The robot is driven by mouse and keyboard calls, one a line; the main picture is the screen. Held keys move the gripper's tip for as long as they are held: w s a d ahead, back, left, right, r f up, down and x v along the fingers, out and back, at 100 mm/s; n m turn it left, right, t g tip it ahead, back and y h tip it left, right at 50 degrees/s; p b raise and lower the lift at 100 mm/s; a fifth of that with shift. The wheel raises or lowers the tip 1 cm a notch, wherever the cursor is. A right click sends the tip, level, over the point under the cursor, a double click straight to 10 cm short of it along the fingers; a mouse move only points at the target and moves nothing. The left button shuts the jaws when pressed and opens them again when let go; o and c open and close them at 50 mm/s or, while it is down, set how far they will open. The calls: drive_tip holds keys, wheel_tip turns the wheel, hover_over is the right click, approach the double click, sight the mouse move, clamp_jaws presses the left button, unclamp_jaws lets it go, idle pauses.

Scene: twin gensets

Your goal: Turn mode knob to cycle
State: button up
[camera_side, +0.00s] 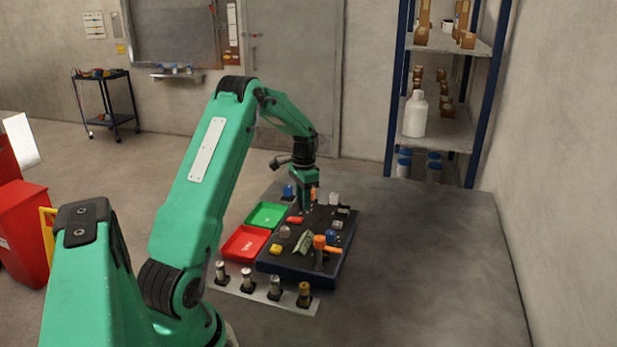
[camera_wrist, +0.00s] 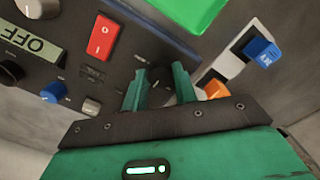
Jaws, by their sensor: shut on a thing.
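The dark control panel (camera_side: 285,265) lies on the bench, with several knobs and switches on it. My gripper (camera_side: 307,208) points down at the panel's far left part. In the wrist view my gripper's green fingers (camera_wrist: 160,88) are closed about a small dark knob (camera_wrist: 159,76), which I take to be the mode knob. The fingers hide much of it. Its pointer and position marks cannot be read, so its setting cannot be told.
The bench's right side is clear.

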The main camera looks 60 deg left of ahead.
drive_tip(key=shift+s+a, duration=0.1)
drive_tip(key=shift+a, duration=0.1)
drive_tip(key=o, duration=1)
drive_tip(key=shift+d, duration=0.1)
drive_tip(key=shift+r, duration=0.15)
drive_tip(key=shift+r, duration=3.85)
